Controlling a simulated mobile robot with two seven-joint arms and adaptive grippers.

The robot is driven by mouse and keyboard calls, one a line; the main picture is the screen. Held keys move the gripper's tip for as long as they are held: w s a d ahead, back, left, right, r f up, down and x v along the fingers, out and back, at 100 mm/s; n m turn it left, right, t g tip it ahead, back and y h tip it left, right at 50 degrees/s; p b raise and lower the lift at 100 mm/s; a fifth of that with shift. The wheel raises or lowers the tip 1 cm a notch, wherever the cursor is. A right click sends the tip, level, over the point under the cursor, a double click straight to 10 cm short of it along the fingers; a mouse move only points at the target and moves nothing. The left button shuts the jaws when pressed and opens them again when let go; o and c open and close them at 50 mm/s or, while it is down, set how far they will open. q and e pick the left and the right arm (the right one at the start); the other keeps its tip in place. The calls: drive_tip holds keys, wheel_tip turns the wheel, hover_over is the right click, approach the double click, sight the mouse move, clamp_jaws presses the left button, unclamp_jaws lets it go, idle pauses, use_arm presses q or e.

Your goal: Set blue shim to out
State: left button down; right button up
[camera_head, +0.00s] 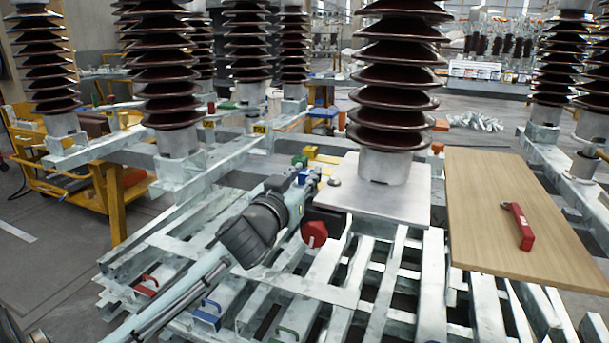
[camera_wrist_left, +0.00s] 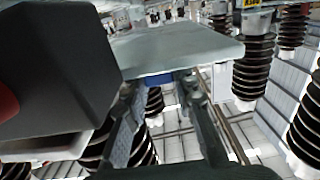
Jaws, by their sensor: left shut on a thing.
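My left gripper (camera_head: 311,177) reaches in from the lower left to the left edge of the pale metal plate (camera_head: 405,205) under the large insulator. It is shut on a small blue piece, which looks like the blue shim (camera_head: 302,177). In the left wrist view, the blue shim (camera_wrist_left: 155,98) shows between the fingers (camera_wrist_left: 162,92), just below the plate (camera_wrist_left: 180,52). How far it sits under the plate is hidden. Another blue piece with a handle (camera_head: 207,316) lies on the lower frame. My right gripper is not in view.
A dark box with a red face (camera_head: 314,234) stands close beside my gripper, below the plate. Green (camera_head: 299,160) and yellow (camera_head: 311,152) pieces sit just behind. A wooden board (camera_head: 490,210) carries a red tool (camera_head: 521,227). Insulators stand all around.

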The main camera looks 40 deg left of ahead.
use_arm(q)
drive_tip(key=a, duration=0.2)
drive_tip(key=s+a, duration=0.1)
drive_tip(key=a, duration=0.1)
drive_tip(key=shift+a+f+p, duration=0.1)
drive_tip(key=shift+p, duration=0.25)
drive_tip(key=shift+a, duration=0.2)
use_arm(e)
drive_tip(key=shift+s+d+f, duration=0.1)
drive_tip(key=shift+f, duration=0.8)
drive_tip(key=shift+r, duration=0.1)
use_arm(q)
drive_tip(key=c, duration=1.5)
unclamp_jaws()
drive_tip(key=shift+c, duration=0.2)
drive_tip(key=shift+s+a, duration=0.1)
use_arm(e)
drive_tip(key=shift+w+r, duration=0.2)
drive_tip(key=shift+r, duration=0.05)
